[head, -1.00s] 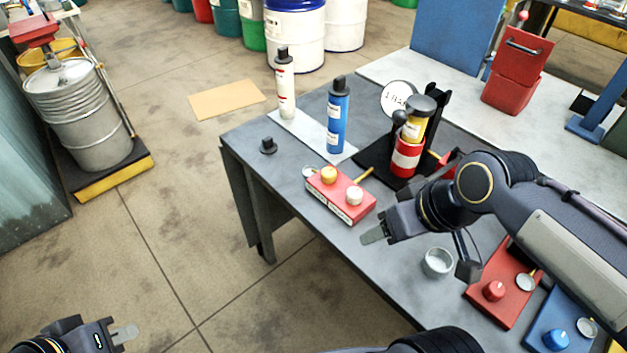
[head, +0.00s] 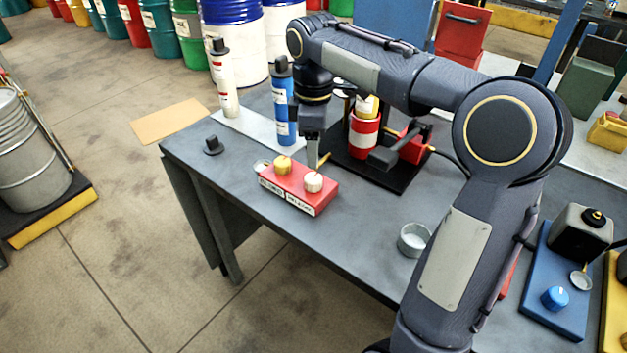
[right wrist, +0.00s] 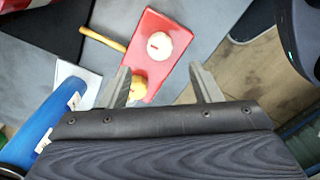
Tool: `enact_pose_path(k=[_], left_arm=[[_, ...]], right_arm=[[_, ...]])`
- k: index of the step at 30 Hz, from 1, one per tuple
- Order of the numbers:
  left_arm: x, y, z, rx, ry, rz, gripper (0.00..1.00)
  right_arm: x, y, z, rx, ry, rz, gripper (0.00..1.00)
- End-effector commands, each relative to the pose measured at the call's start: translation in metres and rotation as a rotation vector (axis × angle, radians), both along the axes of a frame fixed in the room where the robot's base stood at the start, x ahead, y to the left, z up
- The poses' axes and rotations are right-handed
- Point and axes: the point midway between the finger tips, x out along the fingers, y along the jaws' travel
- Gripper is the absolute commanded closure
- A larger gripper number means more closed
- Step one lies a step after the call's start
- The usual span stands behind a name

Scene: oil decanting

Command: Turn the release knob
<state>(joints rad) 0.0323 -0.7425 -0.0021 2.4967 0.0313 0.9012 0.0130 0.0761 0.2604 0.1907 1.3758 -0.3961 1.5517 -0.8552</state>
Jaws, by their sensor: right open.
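A red box (head: 324,197) sits near the table's left front edge with a yellow knob (head: 283,165) and a white knob (head: 313,182) on top. The front label under the white knob seems to read "RELEASE". My right gripper (head: 313,155) points down just behind the box, open and empty. In the right wrist view, its two fingers (right wrist: 160,78) are spread, with the yellow knob (right wrist: 138,88) between and beyond them. The white knob (right wrist: 159,45) lies farther up, past the fingertips. I cannot tell the fingertips' height above the box. My left gripper is out of view.
A blue bottle (head: 284,108) stands close to the left of my right gripper, with a white bottle (head: 224,85) beyond it. A metal cup (head: 413,240) stands nearer on the table (head: 345,243).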

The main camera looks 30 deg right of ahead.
Motion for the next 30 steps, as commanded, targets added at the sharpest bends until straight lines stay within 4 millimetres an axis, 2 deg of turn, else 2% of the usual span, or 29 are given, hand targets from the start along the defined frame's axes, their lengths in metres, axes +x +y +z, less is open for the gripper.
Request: enact_pose_path(k=[15, 26, 30], left_arm=[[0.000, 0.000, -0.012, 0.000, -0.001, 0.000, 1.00], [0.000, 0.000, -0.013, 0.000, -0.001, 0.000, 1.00], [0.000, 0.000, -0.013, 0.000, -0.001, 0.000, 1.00]], right_arm=[[0.000, 0.000, -0.069, -0.001, 0.003, 0.002, 0.43], [0.000, 0.000, -0.076, -0.001, 0.001, 0.001, 0.43], [0.000, 0.000, -0.076, 0.000, 0.000, 0.001, 0.58]])
